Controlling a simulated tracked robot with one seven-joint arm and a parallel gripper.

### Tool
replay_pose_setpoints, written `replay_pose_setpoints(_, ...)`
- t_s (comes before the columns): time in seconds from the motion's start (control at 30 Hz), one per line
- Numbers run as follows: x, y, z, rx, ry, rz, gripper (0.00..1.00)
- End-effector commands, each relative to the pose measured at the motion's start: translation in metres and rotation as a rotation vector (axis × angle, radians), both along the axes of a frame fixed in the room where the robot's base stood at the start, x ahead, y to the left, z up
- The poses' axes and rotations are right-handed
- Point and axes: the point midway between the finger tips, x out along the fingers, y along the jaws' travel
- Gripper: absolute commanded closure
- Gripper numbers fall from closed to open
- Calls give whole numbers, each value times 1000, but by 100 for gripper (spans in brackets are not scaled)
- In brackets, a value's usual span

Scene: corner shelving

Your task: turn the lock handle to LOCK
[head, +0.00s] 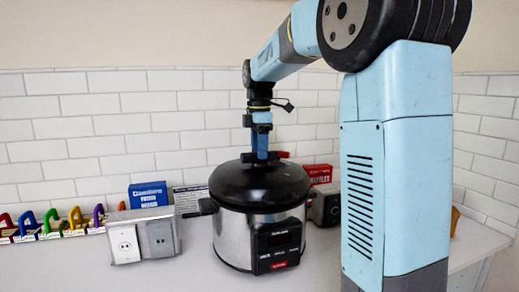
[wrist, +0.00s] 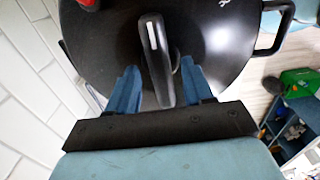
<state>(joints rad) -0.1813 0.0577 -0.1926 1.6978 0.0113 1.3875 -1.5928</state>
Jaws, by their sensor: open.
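The pressure cooker (head: 230,236) is a steel pot with a black domed lid (head: 240,188), standing on the counter. In the wrist view the lid (wrist: 103,50) fills the upper middle. The lock handle (wrist: 156,60) is a black lever with a white mark near its far end. My gripper (wrist: 157,82) is open, with one blue finger on each side of the handle. A small gap shows on both sides, narrower on the right. In the head view my gripper (head: 260,150) points down over the lid, and the handle is hidden behind it.
A grey outlet box (head: 143,238) and a blue box (head: 148,195) stand left of the cooker. A red box (head: 320,174) and a dark appliance (head: 325,208) are behind it on the right. Colored letters (head: 60,222) line the far left. A side handle (wrist: 275,28) sticks out from the cooker.

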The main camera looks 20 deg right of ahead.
Motion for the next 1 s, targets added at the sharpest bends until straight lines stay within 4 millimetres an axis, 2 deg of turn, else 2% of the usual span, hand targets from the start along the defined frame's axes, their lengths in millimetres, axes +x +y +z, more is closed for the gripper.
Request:
replay_pose_setpoints(0.33,0,-1,-3,0,-1,-1,49)
replay_pose_setpoints(0.87,0,-1,-3,0,-1,-1,100)
replay_pose_setpoints(1.0,0,-1,-3,0,-2,-2,100)
